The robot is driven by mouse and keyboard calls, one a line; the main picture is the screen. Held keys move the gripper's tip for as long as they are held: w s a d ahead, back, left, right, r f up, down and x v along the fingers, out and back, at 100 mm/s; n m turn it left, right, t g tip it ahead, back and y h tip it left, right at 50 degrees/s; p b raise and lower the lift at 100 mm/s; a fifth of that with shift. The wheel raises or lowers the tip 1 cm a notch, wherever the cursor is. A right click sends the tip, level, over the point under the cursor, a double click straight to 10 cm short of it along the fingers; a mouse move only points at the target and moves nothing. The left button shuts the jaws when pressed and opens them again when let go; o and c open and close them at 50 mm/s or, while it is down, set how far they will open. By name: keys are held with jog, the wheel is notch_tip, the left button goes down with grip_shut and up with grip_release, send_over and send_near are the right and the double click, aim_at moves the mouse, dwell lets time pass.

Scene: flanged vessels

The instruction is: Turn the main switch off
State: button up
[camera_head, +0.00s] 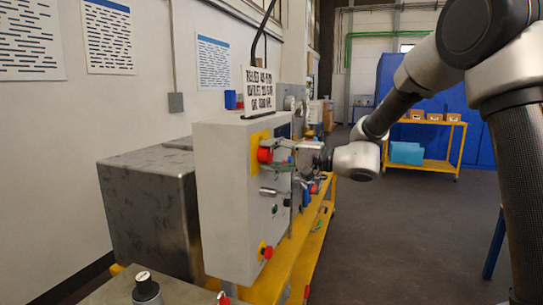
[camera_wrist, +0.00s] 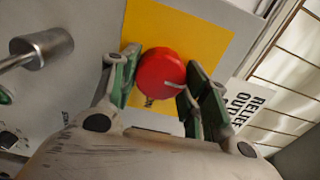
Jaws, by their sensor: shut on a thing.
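The main switch is a red round knob (camera_head: 264,155) on a yellow plate (camera_head: 255,146), on the front of a grey control box (camera_head: 228,215). In the wrist view the red knob (camera_wrist: 160,74) sits between my two fingers, in front of the yellow plate (camera_wrist: 190,35). My gripper (camera_head: 282,155) reaches the box from the right. In the wrist view my gripper (camera_wrist: 162,85) is shut on the red knob, with green-padded fingers on both sides. The knob's exact turned position is hard to tell.
A metal handle (camera_head: 270,192) juts from the box below the knob; it also shows in the wrist view (camera_wrist: 40,48). A red button (camera_head: 266,251) is lower down. A printed sign (camera_head: 259,89) stands on top. Open floor (camera_head: 400,230) lies to the right.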

jog(key=shift+f, duration=0.1)
jog(key=o, duration=1)
jog(key=v, duration=1.2)
